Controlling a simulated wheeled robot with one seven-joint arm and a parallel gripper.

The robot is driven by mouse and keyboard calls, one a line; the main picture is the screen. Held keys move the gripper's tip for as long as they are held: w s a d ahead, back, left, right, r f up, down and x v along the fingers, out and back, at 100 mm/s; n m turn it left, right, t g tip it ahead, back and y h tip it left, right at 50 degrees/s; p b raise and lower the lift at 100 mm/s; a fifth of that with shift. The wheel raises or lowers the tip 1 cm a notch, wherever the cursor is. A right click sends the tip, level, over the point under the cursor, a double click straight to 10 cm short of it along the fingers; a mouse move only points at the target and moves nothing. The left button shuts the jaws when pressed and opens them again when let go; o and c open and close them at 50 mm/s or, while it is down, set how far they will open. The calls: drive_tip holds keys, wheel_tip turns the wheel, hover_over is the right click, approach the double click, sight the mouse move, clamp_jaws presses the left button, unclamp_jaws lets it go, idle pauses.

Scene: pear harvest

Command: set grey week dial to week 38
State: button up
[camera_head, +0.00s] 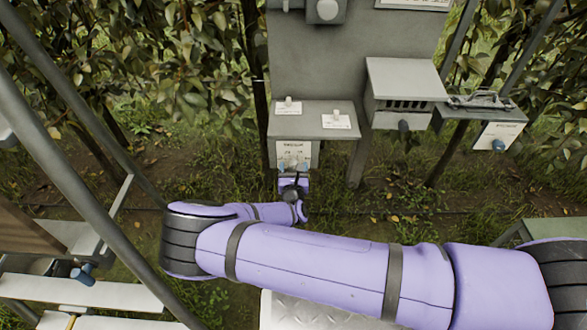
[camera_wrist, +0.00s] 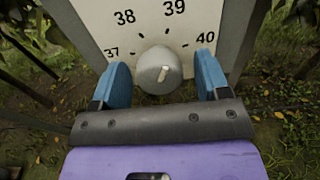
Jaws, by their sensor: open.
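The grey week dial (camera_wrist: 152,78) is a round knob on a white plate (camera_wrist: 95,12) printed 37, 38, 39 and 40 with tick marks. A short pale mark on the knob's face leans slightly up and right, roughly toward 39; its exact reading is hard to tell. My gripper (camera_wrist: 162,64) is open, its blue fingers on the left and right of the knob with a visible gap on each side. In the head view my gripper (camera_head: 293,172) is at the front plate (camera_head: 283,150) of a grey box, and the knob is hard to make out there.
The box top (camera_head: 313,117) carries two small white-plated switches. A louvred grey housing (camera_head: 405,80) and another box with a blue knob (camera_head: 498,145) stand to the right. Metal posts and foliage surround the panel; grass lies below.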

drive_tip(key=c, duration=0.9)
drive_tip(key=n, duration=0.4)
drive_tip(key=shift+n, duration=2.9)
drive_tip(key=o, duration=0.9)
